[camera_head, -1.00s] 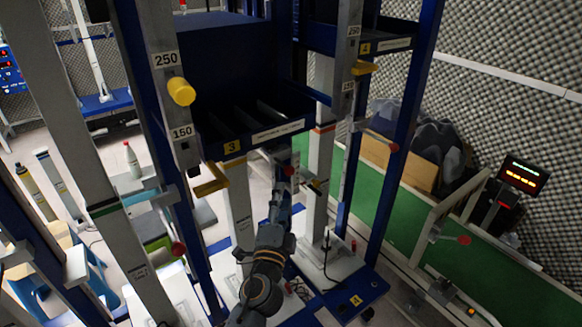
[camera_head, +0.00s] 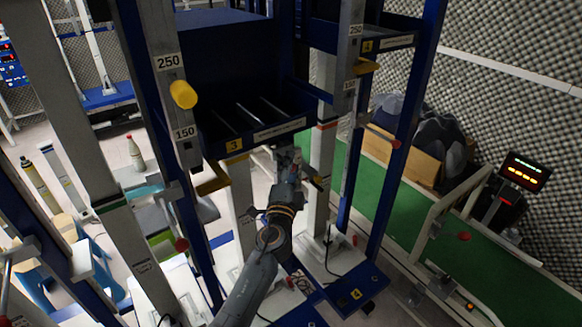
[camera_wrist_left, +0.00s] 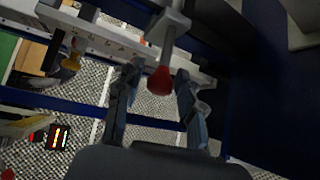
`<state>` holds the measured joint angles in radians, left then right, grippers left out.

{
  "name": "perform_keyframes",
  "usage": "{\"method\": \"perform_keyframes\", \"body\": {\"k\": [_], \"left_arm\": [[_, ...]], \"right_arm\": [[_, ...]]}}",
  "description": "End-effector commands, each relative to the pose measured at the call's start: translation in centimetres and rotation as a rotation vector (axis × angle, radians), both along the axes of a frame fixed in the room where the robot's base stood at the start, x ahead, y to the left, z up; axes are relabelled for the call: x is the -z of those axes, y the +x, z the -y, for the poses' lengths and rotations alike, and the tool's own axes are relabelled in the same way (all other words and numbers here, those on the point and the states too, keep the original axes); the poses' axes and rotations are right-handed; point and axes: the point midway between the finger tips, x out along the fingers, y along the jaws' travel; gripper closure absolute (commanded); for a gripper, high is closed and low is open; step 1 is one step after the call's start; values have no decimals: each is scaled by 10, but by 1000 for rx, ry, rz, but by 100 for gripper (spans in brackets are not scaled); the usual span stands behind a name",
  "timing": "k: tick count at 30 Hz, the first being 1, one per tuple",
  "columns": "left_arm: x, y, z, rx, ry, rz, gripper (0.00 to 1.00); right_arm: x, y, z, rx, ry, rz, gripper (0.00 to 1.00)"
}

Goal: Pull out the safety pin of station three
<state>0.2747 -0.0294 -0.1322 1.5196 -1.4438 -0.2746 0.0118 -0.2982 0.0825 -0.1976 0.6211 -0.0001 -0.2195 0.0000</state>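Station three's blue shelf (camera_head: 280,132) carries a yellow "3" label and has dividers inside. My left gripper (camera_head: 291,165) is just below the shelf's front edge, by the light post. In the left wrist view the left gripper (camera_wrist_left: 156,97) has its two fingers apart. The safety pin's red ball knob (camera_wrist_left: 159,82) shows between them, on a grey stem. I see no finger contact with it. In the head view the gripper mostly hides this knob. My right gripper is not in view.
A yellow knob (camera_head: 183,94) sits on the left post with "250" and "150" marks. Another red knob (camera_head: 181,244) is lower left. Station four's shelf (camera_head: 383,42) is at upper right. A green conveyor (camera_head: 470,245) runs along the right.

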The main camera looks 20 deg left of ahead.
Motion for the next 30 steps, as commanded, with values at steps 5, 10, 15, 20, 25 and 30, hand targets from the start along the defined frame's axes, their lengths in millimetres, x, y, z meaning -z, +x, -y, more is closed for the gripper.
{"method": "perform_keyframes", "body": {"k": [5,10,15,20,25,30], "left_arm": [[0,0,0,0,0,0,100],[0,0,0,0,0,0,100],[2,-12,17,4,-3,0,100],[4,-36,47,4,-4,-1,100],[2,-53,68,2,-2,0,100],[1,-56,72,2,-1,-1,100]], "right_arm": [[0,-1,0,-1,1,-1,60],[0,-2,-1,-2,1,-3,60],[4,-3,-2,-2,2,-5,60],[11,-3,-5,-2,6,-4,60],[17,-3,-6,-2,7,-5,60],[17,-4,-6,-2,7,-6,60]]}}
